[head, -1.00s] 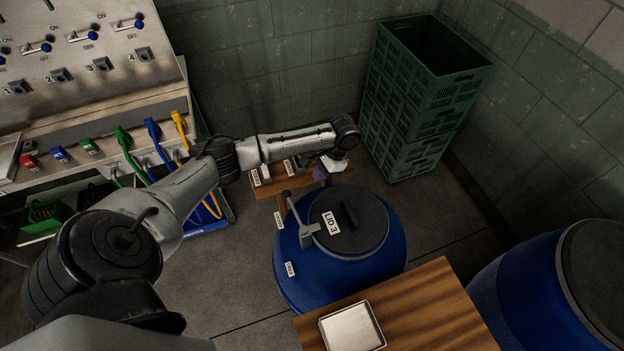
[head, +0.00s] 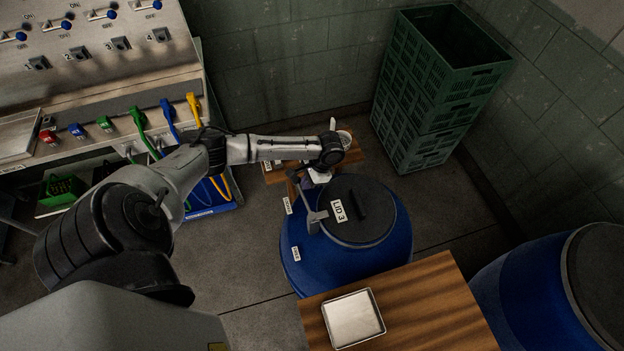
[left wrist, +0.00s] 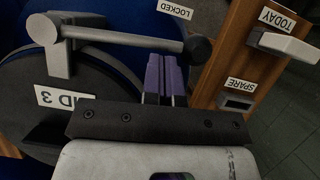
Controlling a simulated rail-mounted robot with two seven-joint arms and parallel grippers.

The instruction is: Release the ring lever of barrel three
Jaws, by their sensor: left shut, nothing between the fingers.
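Barrel three (head: 335,266) is blue, with a dark lid (head: 368,193) marked LID 3. The grey ring lever (head: 312,216) stands at the lid's left edge in the head view. In the left wrist view the lever (left wrist: 120,38) is a bar across the top, with a round knob at its right end. My left gripper (left wrist: 166,60) has purple fingers, shut and empty. They overlap the bar's near side close to the knob; I cannot tell whether they touch it. In the head view my left gripper (head: 305,182) is above the barrel's far edge, partly hidden. My right gripper is not in view.
A LOCKED label (left wrist: 175,9) is beyond the bar. A wooden stand (left wrist: 225,60) bears TODAY and SPARE labels. A wooden table (head: 425,310) with a metal tray (head: 379,303) is in front. Green crates (head: 425,110) stand behind; another blue barrel (head: 530,290) is at right.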

